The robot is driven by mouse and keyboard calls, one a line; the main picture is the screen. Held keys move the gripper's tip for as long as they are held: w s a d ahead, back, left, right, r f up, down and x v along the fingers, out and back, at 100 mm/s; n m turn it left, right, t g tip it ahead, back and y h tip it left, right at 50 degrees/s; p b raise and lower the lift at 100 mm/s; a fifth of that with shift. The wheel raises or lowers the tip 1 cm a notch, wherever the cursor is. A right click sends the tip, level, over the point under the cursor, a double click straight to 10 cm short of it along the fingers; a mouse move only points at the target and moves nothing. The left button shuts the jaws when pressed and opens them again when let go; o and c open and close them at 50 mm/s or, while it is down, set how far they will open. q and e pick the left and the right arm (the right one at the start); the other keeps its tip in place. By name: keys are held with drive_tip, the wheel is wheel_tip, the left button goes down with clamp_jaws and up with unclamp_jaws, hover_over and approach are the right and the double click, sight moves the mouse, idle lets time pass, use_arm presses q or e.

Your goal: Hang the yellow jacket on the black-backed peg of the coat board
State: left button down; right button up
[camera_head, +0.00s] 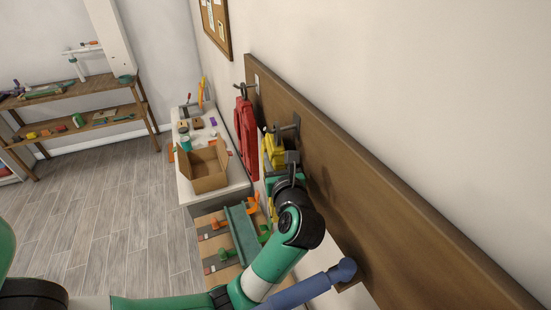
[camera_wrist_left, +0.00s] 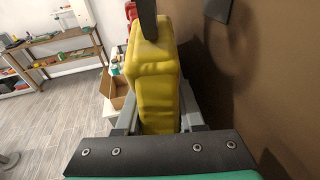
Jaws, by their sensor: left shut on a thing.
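The yellow jacket (camera_head: 273,151) hangs upright close beside the wooden coat board (camera_head: 370,205). It fills the middle of the left wrist view (camera_wrist_left: 152,75). My left gripper (camera_head: 285,168) is shut on it, with a finger on each side in the left wrist view. A peg (camera_head: 284,130) with a dark backing stands out from the board just above the jacket. In the left wrist view, a dark backing plate (camera_wrist_left: 219,8) shows on the board, and a dark upright strip (camera_wrist_left: 148,20) meets the jacket's top. I cannot tell whether the jacket's loop is around the peg. My right gripper is out of view.
A red jacket (camera_head: 246,125) hangs from a farther peg (camera_head: 245,88). Below are a white table with an open cardboard box (camera_head: 205,168) and a wooden surface with several tools. A shelf (camera_head: 85,107) stands far left.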

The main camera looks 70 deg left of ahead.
use_arm(q)
drive_tip(key=shift+c, duration=2.2)
unclamp_jaws()
